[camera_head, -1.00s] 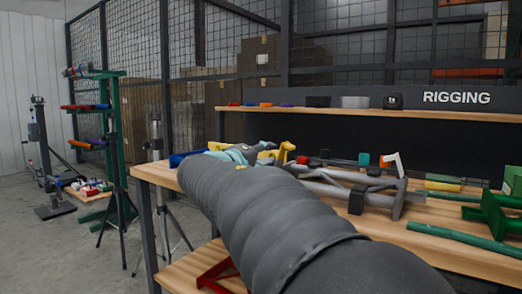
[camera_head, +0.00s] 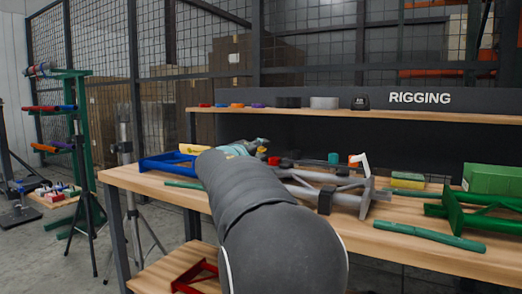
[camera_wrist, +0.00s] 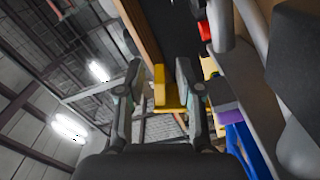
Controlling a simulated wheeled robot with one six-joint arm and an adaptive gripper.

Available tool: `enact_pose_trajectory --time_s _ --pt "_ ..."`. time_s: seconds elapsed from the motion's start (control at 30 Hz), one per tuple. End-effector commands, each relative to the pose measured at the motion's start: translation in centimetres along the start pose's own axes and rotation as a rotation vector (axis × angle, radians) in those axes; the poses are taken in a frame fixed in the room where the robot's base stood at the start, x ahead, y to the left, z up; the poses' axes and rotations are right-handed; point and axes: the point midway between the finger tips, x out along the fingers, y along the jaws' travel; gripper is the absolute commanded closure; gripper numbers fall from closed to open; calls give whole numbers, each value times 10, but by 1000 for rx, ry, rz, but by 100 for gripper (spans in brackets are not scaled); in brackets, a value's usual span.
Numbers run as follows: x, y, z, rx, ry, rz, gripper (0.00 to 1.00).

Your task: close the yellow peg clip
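The yellow peg clip (camera_wrist: 160,88) shows in the wrist view as an L-shaped yellow piece between the fingers of my gripper (camera_wrist: 157,80). The fingers are open, one on each side of it, and a gap shows on both sides. In the head view my gripper (camera_head: 258,143) is a small teal and grey shape over the back of the workbench. My dark arm hides much of the area there, and I cannot make out the clip clearly. Whether the clip is open or shut is too small to tell.
The wooden workbench (camera_head: 370,232) holds a blue frame (camera_head: 165,162), a grey frame (camera_head: 330,195), a green frame (camera_head: 480,215) and a green bar (camera_head: 428,236). A shelf (camera_head: 440,117) runs above the back. A green rack (camera_head: 80,140) stands left. Free floor lies at lower left.

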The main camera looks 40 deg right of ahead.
Motion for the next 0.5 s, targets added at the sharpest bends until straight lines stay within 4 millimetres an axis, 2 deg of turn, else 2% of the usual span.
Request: enact_pose_trajectory --time_s 0.17,0.2,0.33,0.5 --pt "0 0 0 0 0 0 65" --pt "0 0 0 0 0 0 67" --pt "0 0 0 0 0 0 100" --pt "0 0 0 0 -1 0 100"
